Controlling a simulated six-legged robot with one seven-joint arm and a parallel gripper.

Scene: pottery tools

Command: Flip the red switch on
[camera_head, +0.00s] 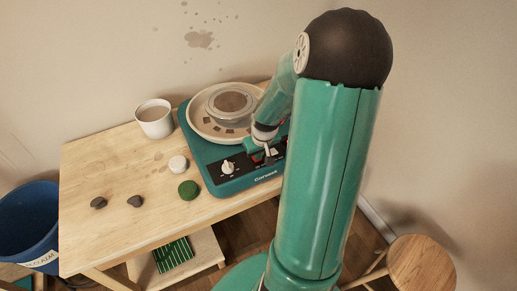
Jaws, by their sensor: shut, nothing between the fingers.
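A teal pottery wheel (207,168) stands on the wooden table, with a black control panel along its front edge. The red switch (257,157) shows as a small red patch on that panel, right of a white knob (228,167). My gripper (268,152) is shut and empty. Its tip is down at the panel, right beside the red switch and partly in front of it. I cannot tell whether it touches the switch, nor which way the switch is set. My green arm hides the right part of the wheel.
A white cup (154,118) stands at the table's back. A white lump (178,164), a green round piece (188,190) and dark stones (135,201) lie left of the wheel. A blue bucket (28,225) is at left, a stool (422,262) at right.

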